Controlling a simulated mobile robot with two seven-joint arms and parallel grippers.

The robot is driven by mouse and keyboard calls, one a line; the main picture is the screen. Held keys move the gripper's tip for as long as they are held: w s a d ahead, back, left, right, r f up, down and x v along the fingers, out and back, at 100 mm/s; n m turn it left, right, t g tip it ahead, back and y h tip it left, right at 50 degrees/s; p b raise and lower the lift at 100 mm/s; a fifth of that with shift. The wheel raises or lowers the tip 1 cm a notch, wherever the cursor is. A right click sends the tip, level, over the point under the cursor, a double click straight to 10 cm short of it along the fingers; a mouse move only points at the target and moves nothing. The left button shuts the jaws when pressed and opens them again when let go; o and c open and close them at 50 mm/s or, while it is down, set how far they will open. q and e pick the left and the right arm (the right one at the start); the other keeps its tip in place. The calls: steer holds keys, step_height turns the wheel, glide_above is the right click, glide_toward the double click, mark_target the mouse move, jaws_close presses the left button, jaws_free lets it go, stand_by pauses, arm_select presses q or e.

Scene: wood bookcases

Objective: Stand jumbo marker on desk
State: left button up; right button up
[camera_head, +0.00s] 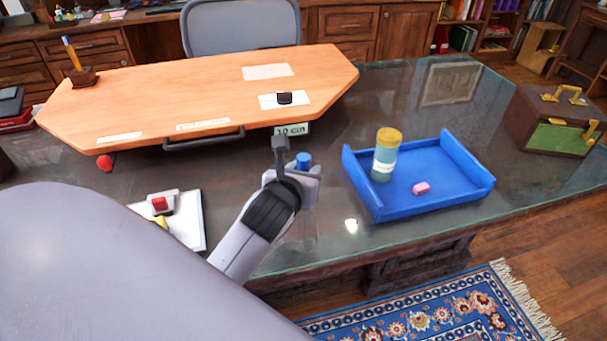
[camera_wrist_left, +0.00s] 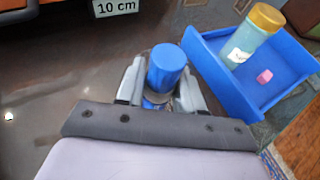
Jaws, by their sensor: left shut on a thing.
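The jumbo marker shows as a blue cylindrical cap (camera_head: 303,160) beside my left gripper in the head view. In the left wrist view the blue marker (camera_wrist_left: 167,68) stands up between the two fingers, with its cap towards the camera. My left gripper (camera_head: 293,163) is shut on it; the fingers (camera_wrist_left: 160,92) lie on both sides of it. The marker looks roughly upright. Its lower part is hidden by the gripper, so I cannot tell whether it touches the dark glass-topped desk (camera_head: 320,222). My right gripper is not in view.
A blue tray (camera_head: 435,185) with a yellow-lidded bottle (camera_head: 385,155) and pink eraser (camera_head: 421,188) is to the right. A raised wooden board (camera_head: 200,95) with a "10 cm" label (camera_head: 291,129) lies behind. A box with brass handles (camera_head: 555,118) stands far right.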

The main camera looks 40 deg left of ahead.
arm_select(q)
steer(key=shift+f, duration=0.15)
steer(key=shift+f, duration=0.15)
steer(key=o, duration=1)
steer(key=shift+o, duration=0.2)
steer(key=shift+r, duration=0.2)
steer(key=shift+s+d+r, duration=0.1)
steer(key=shift+s, duration=0.1)
steer(key=v, duration=1.1)
steer(key=shift+s, duration=0.3)
steer(key=shift+r, duration=0.1)
